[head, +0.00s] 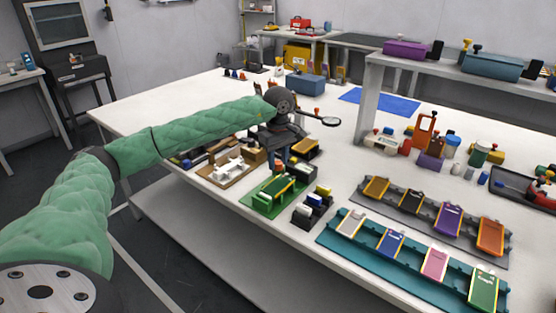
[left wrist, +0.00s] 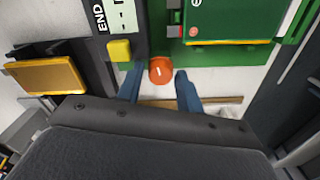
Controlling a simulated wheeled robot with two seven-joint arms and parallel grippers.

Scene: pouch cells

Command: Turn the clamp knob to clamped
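An orange-red round knob (left wrist: 161,70) with a short white mark shows in the left wrist view, at the edge of a green fixture (left wrist: 225,22). My left gripper (left wrist: 159,73) is open, its two blue fingers on either side of the knob. A narrow gap shows at the left finger; I cannot tell if the right finger touches. In the head view my left gripper (head: 277,157) points down behind the green fixture (head: 262,197), and the knob is not clearly visible there. My right gripper is not in view.
A dark unit with a yellow button (left wrist: 119,50) and an END label stands beside the knob. An orange-yellow plate (left wrist: 45,76) lies left of it. In the head view, a teal tray (head: 340,244) and a grey tray (head: 400,208) hold several cells at the right.

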